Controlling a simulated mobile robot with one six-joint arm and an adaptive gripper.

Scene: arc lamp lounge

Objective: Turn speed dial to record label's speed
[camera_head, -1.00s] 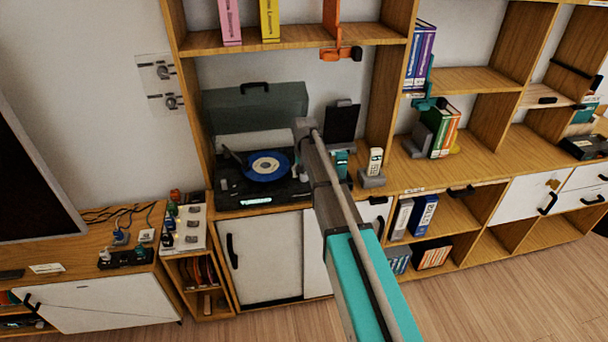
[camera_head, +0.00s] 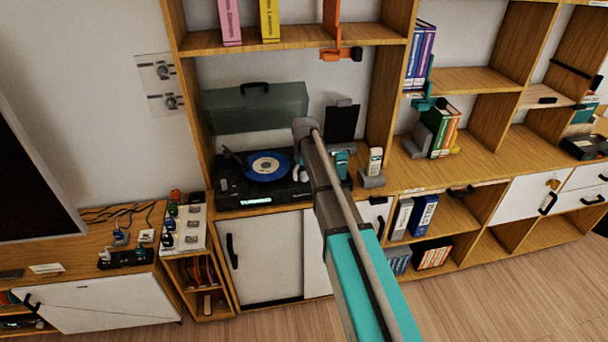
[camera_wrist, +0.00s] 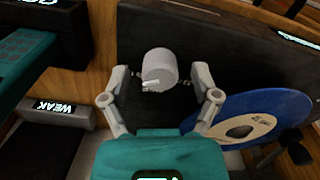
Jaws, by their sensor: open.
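The turntable (camera_head: 228,193) sits on the shelf with its lid raised, and a blue record (camera_head: 267,167) lies on its platter. In the wrist view the record (camera_wrist: 285,112) is at the right; its label (camera_wrist: 240,128) shows small writing that I cannot read. The grey speed dial (camera_wrist: 160,68), a round knob with a pale pointer, stands on the dark deck. My gripper (camera_wrist: 160,86) is open, one finger on each side of the dial, and I cannot tell whether either touches it. In the head view my arm hides the dial.
A cordless phone (camera_head: 375,162) in its cradle stands right of the turntable. A "WEAK" label (camera_wrist: 58,108) and a teal object (camera_wrist: 20,60) are left of my gripper in the wrist view. The tonearm part (camera_wrist: 296,145) is near the record.

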